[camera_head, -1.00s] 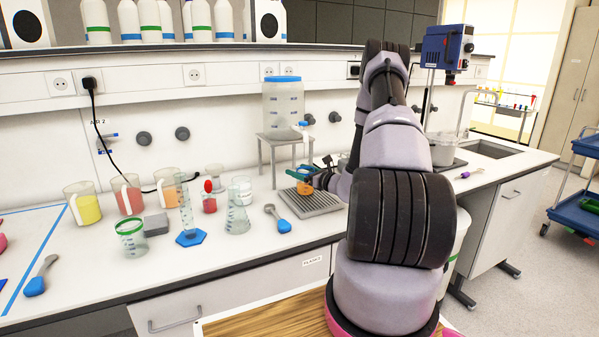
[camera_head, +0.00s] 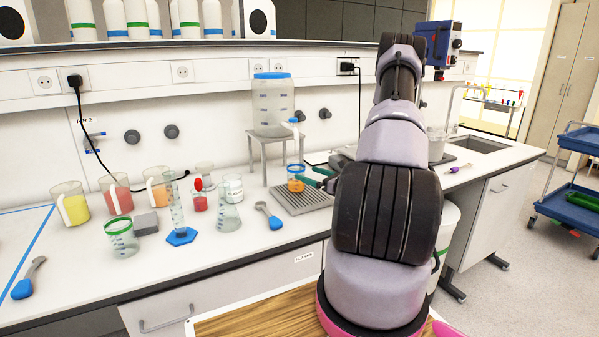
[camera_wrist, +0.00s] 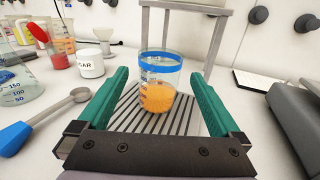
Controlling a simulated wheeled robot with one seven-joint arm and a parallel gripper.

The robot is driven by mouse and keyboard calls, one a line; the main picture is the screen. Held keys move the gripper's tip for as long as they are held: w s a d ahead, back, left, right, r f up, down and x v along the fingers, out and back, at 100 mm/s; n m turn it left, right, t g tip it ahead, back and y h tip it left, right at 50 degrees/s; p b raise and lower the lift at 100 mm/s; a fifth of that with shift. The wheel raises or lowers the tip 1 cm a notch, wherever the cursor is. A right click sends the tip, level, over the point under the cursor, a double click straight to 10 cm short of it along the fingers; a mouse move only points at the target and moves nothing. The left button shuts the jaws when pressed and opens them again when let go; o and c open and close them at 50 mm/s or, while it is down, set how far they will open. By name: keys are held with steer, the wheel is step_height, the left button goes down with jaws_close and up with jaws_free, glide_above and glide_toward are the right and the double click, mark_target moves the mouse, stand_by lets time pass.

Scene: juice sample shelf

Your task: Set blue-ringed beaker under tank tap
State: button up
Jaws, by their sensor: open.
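The blue-ringed beaker (camera_head: 296,180) stands upright on a grey slatted drip tray (camera_head: 300,203) and holds some orange liquid. In the wrist view the beaker (camera_wrist: 158,88) stands ahead of my gripper (camera_wrist: 155,92), between the lines of its green fingers. The fingers are open and apart from the beaker. The tank (camera_head: 273,104), clear with a blue lid, sits on a grey stand (camera_head: 265,137). Its tap (camera_head: 292,123), white with a blue part, is above the beaker in the head view. My gripper (camera_head: 318,178) is to the right of the beaker there.
Left of the tray lie a blue-handled spoon (camera_head: 268,215), a flask (camera_head: 229,212), a sugar jar (camera_wrist: 90,63), a measuring cylinder (camera_head: 176,205) and a green-ringed beaker (camera_head: 121,238). Several juice jugs (camera_head: 115,194) stand behind. A dark grey object (camera_wrist: 297,105) is at the right.

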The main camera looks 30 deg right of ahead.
steer(key=shift+v, duration=0.85)
steer(key=s+a+r+n+g+y, duration=0.2)
steer(key=s+a+r+n+g, duration=0.15)
steer(key=a+r+n, duration=0.3)
steer(key=s+a+r+n+g+y, duration=0.2)
steer(key=s+a+r+n+g, duration=0.1)
steer(key=a+r+n+g, duration=0.4)
steer(key=s+a+r+n+g+y, duration=0.1)
steer(key=s+a+r+n+g, duration=0.15)
steer(key=a+r, duration=0.45)
steer(key=s+r+n+t+h, duration=0.3)
steer(key=s+r+n+h, duration=0.6)
steer(key=s, duration=0.8)
step_height(320, 180, up, 3)
steer(key=shift+a+r+n+t+h, duration=0.1)
steer(key=shift+a+n+t+h, duration=0.3)
steer(key=shift+n, duration=0.8)
